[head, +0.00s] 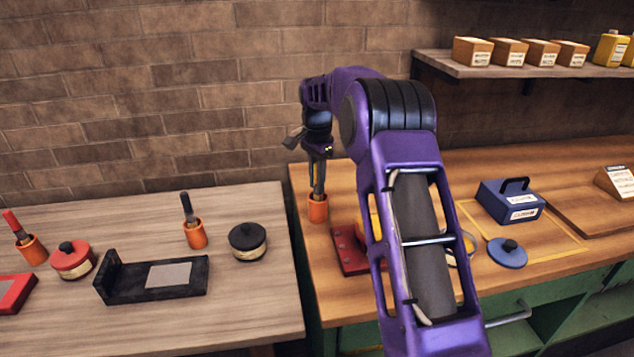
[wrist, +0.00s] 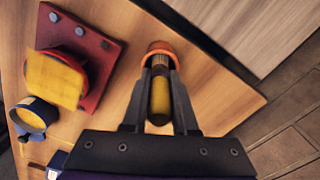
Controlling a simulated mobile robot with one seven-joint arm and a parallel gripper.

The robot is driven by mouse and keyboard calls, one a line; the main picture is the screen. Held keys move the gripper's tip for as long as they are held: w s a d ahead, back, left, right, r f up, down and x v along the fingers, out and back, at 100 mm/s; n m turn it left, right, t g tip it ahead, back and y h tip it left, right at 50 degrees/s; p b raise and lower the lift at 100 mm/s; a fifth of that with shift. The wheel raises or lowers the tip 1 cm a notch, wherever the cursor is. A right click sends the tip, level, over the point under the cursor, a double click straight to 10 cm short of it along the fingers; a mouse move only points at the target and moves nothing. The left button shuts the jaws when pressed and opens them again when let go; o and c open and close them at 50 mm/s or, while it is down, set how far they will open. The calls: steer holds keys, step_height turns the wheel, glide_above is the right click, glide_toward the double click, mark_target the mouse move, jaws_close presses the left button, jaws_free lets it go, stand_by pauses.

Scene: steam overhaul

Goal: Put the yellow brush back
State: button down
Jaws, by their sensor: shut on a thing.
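The yellow brush (wrist: 160,97) is between my gripper's fingers in the wrist view. My gripper (wrist: 160,70) is shut on it; in the head view my gripper (head: 318,185) points down directly above an orange cup (head: 318,209). The cup also shows in the wrist view (wrist: 158,46), where its rim surrounds the brush's far end. The brush looks roughly upright with that end at or inside the cup's mouth; how deep it sits is hidden. The cup stands near the left edge of the wooden bench (head: 312,295).
A red plate (wrist: 102,48) with a yellow-faced block (wrist: 55,79) is close beside the cup. A blue box (head: 510,204) and blue lid (head: 507,254) are farther right. The grey-topped table (head: 250,300) at left holds two other orange cups with brushes, a gap separating it from the bench.

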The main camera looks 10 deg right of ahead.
steer(key=shift+f, duration=0.15)
steer(key=c, duration=0.7)
jaws_free()
step_height(320, 180, up, 12)
steer(key=shift+r+p, duration=0.2)
steer(key=shift+p, duration=0.8)
